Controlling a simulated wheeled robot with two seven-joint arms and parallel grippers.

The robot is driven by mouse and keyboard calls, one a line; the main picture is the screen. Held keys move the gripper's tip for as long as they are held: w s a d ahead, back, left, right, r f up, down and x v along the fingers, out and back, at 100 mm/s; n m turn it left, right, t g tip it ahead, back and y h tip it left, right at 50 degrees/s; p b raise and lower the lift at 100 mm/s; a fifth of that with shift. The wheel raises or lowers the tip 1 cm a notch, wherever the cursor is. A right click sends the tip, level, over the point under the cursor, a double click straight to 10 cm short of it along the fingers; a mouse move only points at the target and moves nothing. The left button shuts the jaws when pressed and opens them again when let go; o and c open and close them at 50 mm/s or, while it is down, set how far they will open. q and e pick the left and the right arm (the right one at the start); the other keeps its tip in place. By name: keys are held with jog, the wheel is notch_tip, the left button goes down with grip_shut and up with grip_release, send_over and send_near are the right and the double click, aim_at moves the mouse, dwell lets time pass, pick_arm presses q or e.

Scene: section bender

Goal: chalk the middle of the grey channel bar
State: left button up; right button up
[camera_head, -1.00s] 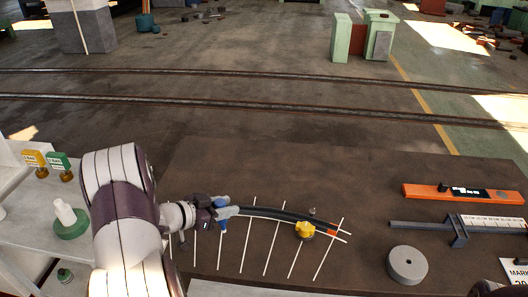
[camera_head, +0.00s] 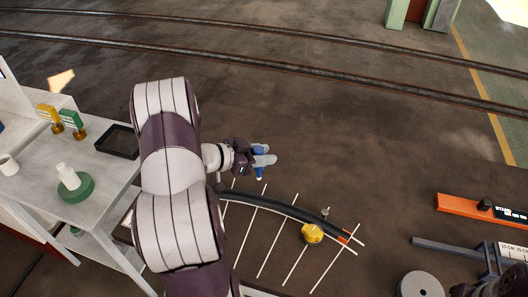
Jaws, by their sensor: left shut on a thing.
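No chalk mark shows clearly on either bar.
A yellow knob (camera_head: 312,233) stands beside the curved bar. A grey disc (camera_head: 421,285) and an orange level (camera_head: 470,207) are at the right. A grey side table at the left holds a black tray (camera_head: 118,141) and a green round base (camera_head: 76,187) with a white bottle.

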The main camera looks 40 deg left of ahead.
aim_at(255, 169)
pick_arm(q)
notch_tip(255, 169, down, 5)
jog(key=b, duration=0.2)
jog(key=shift+b, duration=0.4)
jog(key=shift+w+f, duration=0.15)
jog(key=shift+f, duration=0.25)
pick_arm(e)
jog(key=f, duration=0.3)
jog(key=shift+w, duration=0.3)
jog(key=shift+r, duration=0.25)
pick_arm(q)
jog(key=shift+f, duration=0.2)
